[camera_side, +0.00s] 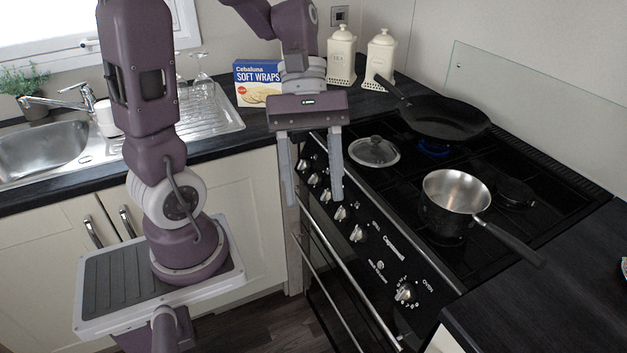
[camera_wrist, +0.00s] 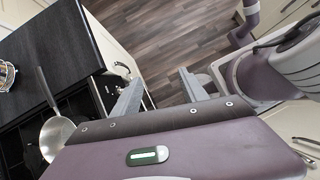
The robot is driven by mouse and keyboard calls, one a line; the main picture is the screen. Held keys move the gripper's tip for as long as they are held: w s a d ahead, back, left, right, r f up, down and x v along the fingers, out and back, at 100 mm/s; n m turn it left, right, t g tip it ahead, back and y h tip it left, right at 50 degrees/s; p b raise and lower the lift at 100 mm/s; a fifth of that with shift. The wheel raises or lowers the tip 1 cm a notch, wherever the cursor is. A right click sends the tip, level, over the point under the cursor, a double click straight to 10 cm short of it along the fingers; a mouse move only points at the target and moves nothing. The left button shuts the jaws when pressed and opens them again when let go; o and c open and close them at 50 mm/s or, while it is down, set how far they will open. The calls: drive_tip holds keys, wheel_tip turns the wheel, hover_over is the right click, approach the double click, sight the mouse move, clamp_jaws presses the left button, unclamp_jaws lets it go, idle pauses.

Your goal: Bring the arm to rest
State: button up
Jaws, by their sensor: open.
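My gripper (camera_side: 311,183) hangs with its fingers pointing down, in front of the stove's control panel and near the counter corner. Its two grey fingers are apart, with nothing between them. In the wrist view, my gripper (camera_wrist: 160,95) also shows spread fingers, with the wood floor (camera_wrist: 165,50) beyond them. The gripper appears clear of the stove front in that view.
The black stove (camera_side: 480,235) holds a frying pan (camera_side: 435,115) over a blue flame, a steel saucepan (camera_side: 455,195) and a glass lid (camera_side: 371,151). A wraps box (camera_side: 258,85), cream canisters (camera_side: 341,58) and a sink (camera_side: 45,150) line the counter. The floor is open.

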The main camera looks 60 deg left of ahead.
drive_tip(key=s+a+r+m+t+y, duration=0.1)
drive_tip(key=s+r+m+t+y, duration=0.3)
drive_tip(key=m, duration=1.1)
drive_tip(key=r+t+y, duration=0.1)
drive_tip(key=t+y, duration=0.1)
drive_tip(key=t, duration=0.1)
drive_tip(key=shift+s+a+r+t+y, duration=0.15)
drive_tip(key=shift+s+a+t+y, duration=0.15)
drive_tip(key=shift+s+y, duration=0.1)
